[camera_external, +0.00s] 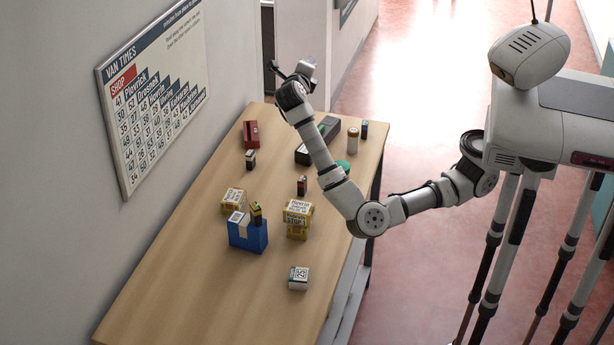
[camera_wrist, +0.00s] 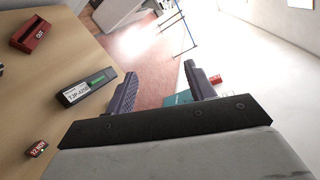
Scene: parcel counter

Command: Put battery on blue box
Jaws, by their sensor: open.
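The blue box (camera_external: 247,236) with a pale label stands on the counter's nearer half in the external view. A small black and yellow block that looks like a battery (camera_external: 256,212) appears to stand upright on its top. Similar small battery-like blocks stand apart on the counter: a dark one with a pale face (camera_external: 251,159), a red and black one (camera_external: 302,186) and a blue-topped one (camera_external: 365,130). A red and black block (camera_wrist: 37,148) shows in the wrist view. My gripper (camera_wrist: 161,86) is open and empty, raised above the counter's far end, away from the blue box.
Yellow parcels (camera_external: 233,200) (camera_external: 298,218) flank the blue box. A white labelled cube (camera_external: 299,278) stands nearer. A red tray (camera_external: 251,134), a black device (camera_external: 304,153), a brown cylinder (camera_external: 353,139) and a green item (camera_external: 343,166) are farther back. The counter's near left is clear.

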